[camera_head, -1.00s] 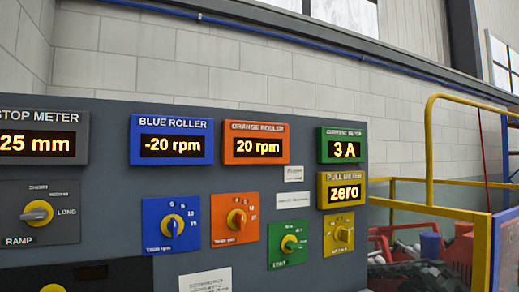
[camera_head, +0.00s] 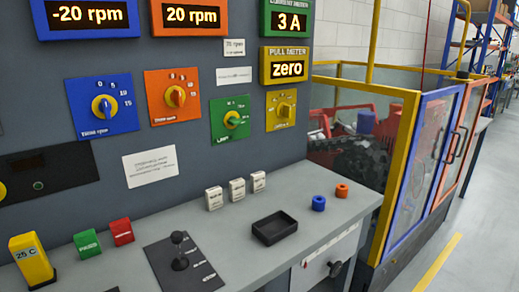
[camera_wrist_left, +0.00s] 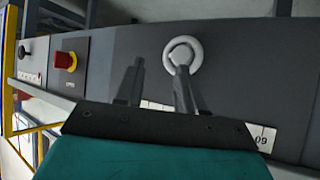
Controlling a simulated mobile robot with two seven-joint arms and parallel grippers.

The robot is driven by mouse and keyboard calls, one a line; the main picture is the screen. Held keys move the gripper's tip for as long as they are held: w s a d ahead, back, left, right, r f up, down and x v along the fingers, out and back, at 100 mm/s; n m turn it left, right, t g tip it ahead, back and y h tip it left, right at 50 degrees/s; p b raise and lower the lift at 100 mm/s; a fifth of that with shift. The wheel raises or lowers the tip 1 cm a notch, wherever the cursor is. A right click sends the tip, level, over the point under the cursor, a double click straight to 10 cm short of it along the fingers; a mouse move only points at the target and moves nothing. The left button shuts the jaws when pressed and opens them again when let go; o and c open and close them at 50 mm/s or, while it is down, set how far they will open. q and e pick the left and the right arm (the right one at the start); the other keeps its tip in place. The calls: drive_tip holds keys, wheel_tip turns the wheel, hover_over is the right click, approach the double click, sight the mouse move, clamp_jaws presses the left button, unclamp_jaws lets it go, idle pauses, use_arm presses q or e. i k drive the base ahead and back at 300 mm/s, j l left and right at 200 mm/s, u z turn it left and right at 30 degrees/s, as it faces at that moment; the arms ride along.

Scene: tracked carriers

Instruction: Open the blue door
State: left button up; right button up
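The blue door (camera_head: 428,165) stands at the right of the head view. It has a blue frame, a clear panel and a dark upright handle (camera_head: 438,144). It looks shut, in line with the orange-framed door (camera_head: 462,130) beside it. My left gripper (camera_wrist_left: 160,68) shows in the left wrist view with its two dark fingers apart and nothing between them. It faces a dark panel with a pale round ring (camera_wrist_left: 183,53) near the right finger. No gripper shows in the head view, and my right gripper is in neither view.
A grey control console (camera_head: 225,260) with dials, meters and a black tray (camera_head: 275,227) fills the left and middle. A yellow post (camera_head: 396,170) stands left of the blue door. Grey floor (camera_head: 480,220) with a yellow line lies free in front of the doors.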

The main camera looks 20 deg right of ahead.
sight(458, 90)
drive_tip(key=i+l, duration=0.15)
drive_tip(key=l, duration=0.4)
drive_tip(key=i+l, duration=0.1)
drive_tip(key=l, duration=0.45)
drive_tip(key=i+l, duration=0.15)
drive_tip(key=l, duration=0.4)
drive_tip(key=i+l, duration=0.1)
drive_tip(key=l, duration=0.45)
drive_tip(key=i+l, duration=0.15)
drive_tip(key=l, duration=0.4)
drive_tip(key=i+l, duration=0.1)
drive_tip(key=l, duration=0.45)
drive_tip(key=i+l, duration=0.15)
drive_tip(key=l, duration=0.4)
drive_tip(key=i+l, duration=0.1)
drive_tip(key=l, duration=0.45)
